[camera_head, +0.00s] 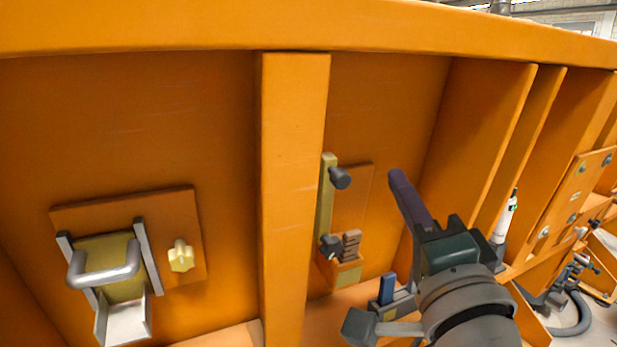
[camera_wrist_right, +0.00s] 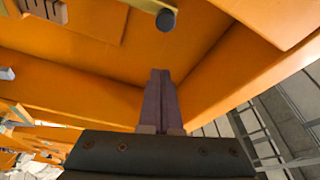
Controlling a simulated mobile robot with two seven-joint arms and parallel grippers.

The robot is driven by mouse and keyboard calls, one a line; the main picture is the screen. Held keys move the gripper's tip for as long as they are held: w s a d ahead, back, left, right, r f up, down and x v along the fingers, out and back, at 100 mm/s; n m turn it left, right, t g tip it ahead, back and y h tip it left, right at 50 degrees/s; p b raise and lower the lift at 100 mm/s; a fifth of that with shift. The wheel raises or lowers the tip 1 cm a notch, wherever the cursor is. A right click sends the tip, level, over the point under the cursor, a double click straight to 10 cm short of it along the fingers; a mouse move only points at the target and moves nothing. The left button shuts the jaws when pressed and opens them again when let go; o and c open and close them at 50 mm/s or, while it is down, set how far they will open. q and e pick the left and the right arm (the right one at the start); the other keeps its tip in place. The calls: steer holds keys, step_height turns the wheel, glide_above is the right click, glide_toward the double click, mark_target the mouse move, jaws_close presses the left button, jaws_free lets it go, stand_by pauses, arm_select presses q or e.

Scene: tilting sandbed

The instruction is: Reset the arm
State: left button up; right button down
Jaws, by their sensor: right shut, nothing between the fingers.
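My right gripper (camera_head: 400,180) is raised in front of the orange panel, right of the yellow lever bar. Its dark purple fingers are together and hold nothing. In the right wrist view the closed fingers (camera_wrist_right: 160,76) point toward a dark round knob (camera_wrist_right: 166,20), with a visible gap to it. The yellow bar (camera_head: 324,205) stands upright on the panel, with a dark knob (camera_head: 341,178) at its top and another (camera_head: 330,247) lower down. A stepped brown piece (camera_head: 350,243) sits beside its lower end. My left gripper is not in view.
An orange post (camera_head: 291,190) separates this bay from the left one. There a plate carries a metal handle (camera_head: 105,272) and a yellow knob (camera_head: 181,256). A grey and blue fixture (camera_head: 387,292) sits below, close to my right arm. A white bottle (camera_head: 505,218) stands at right.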

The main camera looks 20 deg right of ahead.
steer(key=s+a+f+n+g+y+b, duration=0.1)
steer(key=s+a+f+n+g+y, duration=0.75)
steer(key=f+n, duration=0.35)
steer(key=s+d+f+n+g+h, duration=0.2)
steer(key=s+n+g, duration=0.2)
steer(key=s, duration=0.4)
steer(key=s+d+f+n+g+h, duration=0.2)
steer(key=s+n+g, duration=0.2)
steer(key=s, duration=0.3)
step_height(320, 180, up, 32)
steer(key=p, duration=3.1)
steer(key=shift+s+d+f, duration=0.15)
steer(key=shift+s+f, duration=0.1)
steer(key=shift+s, duration=0.05)
steer(key=shift+g+y, duration=0.25)
